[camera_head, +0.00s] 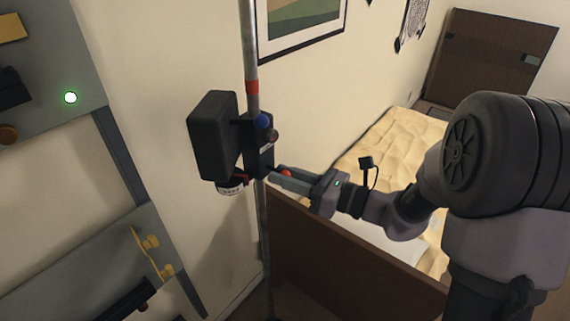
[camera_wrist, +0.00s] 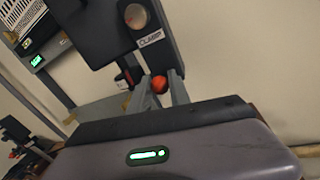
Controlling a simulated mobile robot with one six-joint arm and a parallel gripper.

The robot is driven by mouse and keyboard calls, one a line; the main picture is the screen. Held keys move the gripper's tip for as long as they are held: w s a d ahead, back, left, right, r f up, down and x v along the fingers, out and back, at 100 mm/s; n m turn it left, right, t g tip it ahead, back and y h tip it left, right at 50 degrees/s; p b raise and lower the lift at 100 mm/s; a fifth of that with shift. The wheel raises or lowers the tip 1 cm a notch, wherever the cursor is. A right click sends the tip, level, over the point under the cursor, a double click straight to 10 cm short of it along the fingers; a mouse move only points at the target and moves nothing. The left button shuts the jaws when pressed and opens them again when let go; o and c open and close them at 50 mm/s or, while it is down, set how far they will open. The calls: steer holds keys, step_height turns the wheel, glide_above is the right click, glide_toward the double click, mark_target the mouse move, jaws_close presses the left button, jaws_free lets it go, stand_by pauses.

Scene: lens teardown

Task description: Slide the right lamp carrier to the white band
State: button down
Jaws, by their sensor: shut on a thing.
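The lamp carrier (camera_head: 259,145) is a dark block on an upright grey pole (camera_head: 248,40), with a large black lamp box (camera_head: 212,135) on its left. It has a blue knob (camera_head: 262,120), a brown knob (camera_head: 272,135) and a red knob (camera_head: 286,173). The wrist view shows its "CLAMP" label (camera_wrist: 150,39) and the red knob (camera_wrist: 159,84) between my fingers. My gripper (camera_head: 276,174) reaches in from the right and is shut on the red knob. A red band (camera_head: 252,87) circles the pole above the carrier. I cannot pick out a white band.
A bed (camera_head: 385,150) with a brown board (camera_head: 350,240) is behind and below my arm. A framed picture (camera_head: 300,25) hangs on the wall behind the pole.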

step_height(320, 180, down, 14)
steer(key=b, duration=0.7)
steer(key=shift+b, duration=0.4)
steer(key=shift+r, duration=0.15)
steer(key=c, duration=1.2)
jaws_free()
steer(key=p+v, duration=0.3)
steer(key=v, duration=1.4)
steer(key=shift+d, duration=0.25)
steer(key=shift+s, duration=0.1)
